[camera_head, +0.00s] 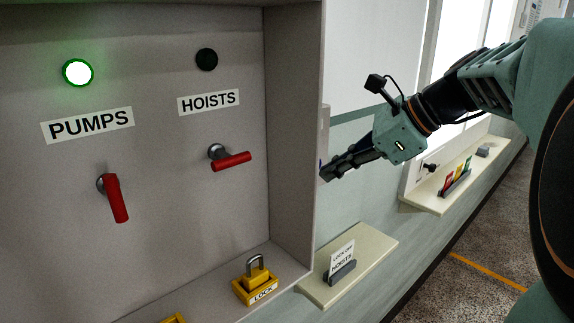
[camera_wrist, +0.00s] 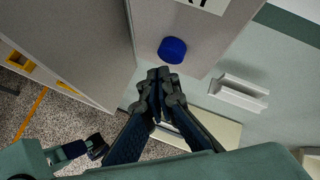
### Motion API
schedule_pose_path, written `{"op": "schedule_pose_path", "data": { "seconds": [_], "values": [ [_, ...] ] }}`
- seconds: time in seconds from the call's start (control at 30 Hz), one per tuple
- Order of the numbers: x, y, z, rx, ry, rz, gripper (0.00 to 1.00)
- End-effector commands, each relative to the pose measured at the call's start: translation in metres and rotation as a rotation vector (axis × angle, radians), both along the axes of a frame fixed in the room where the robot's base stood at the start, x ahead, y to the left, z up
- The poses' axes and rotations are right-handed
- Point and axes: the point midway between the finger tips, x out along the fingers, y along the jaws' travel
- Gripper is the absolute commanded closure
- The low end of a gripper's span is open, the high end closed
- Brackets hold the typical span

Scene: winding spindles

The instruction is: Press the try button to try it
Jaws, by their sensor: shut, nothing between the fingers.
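A round blue button (camera_wrist: 172,50) sits on a pale panel in the wrist view, below a white label (camera_wrist: 205,4) that is cut off by the top edge, so I cannot read it whole. My gripper (camera_wrist: 160,76) is shut and empty, with its fingertips just below the button in the picture. I cannot tell whether they touch it. In the head view my gripper (camera_head: 326,173) is beside the right outer side of the grey cabinet (camera_head: 296,130), which hides most of that panel.
The PUMPS lamp (camera_head: 77,72) glows green above a red handle (camera_head: 117,198) pointing down. The HOISTS lamp (camera_head: 207,59) is dark; its red handle (camera_head: 232,161) is near level. A yellow padlock (camera_head: 257,272) stands inside the cabinet. A shelf (camera_head: 372,248) holds a "LOCK OFF HOISTS" card (camera_head: 342,258).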

Motion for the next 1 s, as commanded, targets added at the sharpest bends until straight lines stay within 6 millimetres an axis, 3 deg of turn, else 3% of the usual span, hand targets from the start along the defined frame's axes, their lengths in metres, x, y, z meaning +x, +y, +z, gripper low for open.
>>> {"op": "schedule_pose_path", "data": {
  "seconds": [0.37,0.8,1.0],
  "values": [
    [-0.003,-0.003,0.0,-0.001,0.0,-0.002,1.0],
    [-0.036,-0.027,0.0,-0.001,0.0,-0.002,1.0],
    [-0.041,-0.03,0.0,0.0,-0.001,-0.001,1.0]
  ]
}}
